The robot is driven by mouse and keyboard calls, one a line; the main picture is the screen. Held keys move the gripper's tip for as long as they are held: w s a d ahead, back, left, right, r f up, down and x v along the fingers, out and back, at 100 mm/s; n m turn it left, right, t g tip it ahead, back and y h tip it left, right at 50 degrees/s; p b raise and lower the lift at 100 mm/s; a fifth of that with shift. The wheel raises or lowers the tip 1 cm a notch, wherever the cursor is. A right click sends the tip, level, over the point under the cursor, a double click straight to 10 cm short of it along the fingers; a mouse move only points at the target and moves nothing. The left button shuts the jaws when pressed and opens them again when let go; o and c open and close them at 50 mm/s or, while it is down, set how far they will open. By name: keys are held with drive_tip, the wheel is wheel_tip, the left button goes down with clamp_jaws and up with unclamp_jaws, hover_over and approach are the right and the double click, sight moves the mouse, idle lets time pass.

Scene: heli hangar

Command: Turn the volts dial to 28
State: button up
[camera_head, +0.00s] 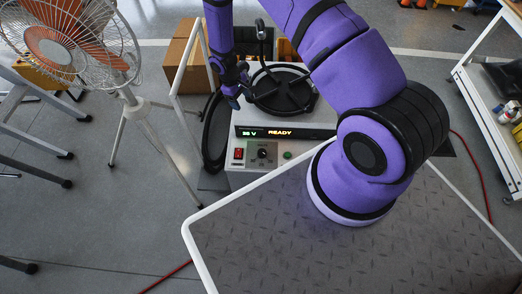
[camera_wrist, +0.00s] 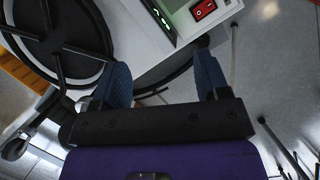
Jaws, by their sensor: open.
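The volts dial (camera_head: 263,153) is a small dark round knob on the front panel of a white power unit (camera_head: 325,106). A red rocker switch (camera_head: 238,154) is left of it and a green button (camera_head: 287,155) is right of it. The display (camera_head: 285,132) above reads READY, with a small voltage figure I cannot read surely. My gripper (camera_head: 236,98) is above the unit's left edge, up and left of the dial, apart from it. In the wrist view its two blue fingers (camera_wrist: 163,80) are spread with nothing between them. The dial is outside that view.
A black wheel (camera_head: 215,135) stands at the unit's left side, and a black reel-like ring (camera_head: 280,90) lies on top. A white tripod fan (camera_head: 75,45) and a cardboard box (camera_head: 187,62) are left. My dark base deck fills the front. A white cart (camera_head: 490,110) is right.

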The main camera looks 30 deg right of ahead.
drive_tip(key=n+g, duration=0.1)
approach(262, 151)
drive_tip(key=x, duration=0.9)
drive_tip(key=shift+s+f, duration=0.1)
drive_tip(key=c, duration=0.9)
